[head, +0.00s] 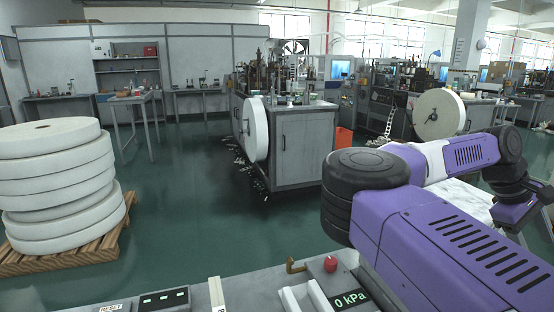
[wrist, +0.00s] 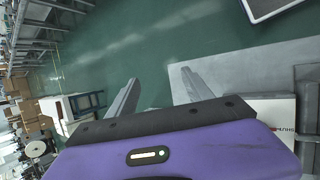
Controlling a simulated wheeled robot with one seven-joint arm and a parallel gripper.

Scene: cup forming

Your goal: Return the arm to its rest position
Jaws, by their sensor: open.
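My purple and black arm (head: 430,215) fills the right side of the head view. It reaches from the lower right up to a bend and then on to the right edge. Its far end runs down near that edge, and I cannot make out the fingers there. In the wrist view my gripper (wrist: 160,76) is open. Its two grey fingers stand well apart with nothing between them. Green floor and part of a grey surface (wrist: 230,80) show behind them.
A stack of large white rolls (head: 60,185) sits on a wooden pallet (head: 75,262) at the left. A grey machine (head: 300,145) with a white roll stands in the middle. A red button (head: 330,264) and a 0 kPa display (head: 350,300) are in front. Green floor lies open between.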

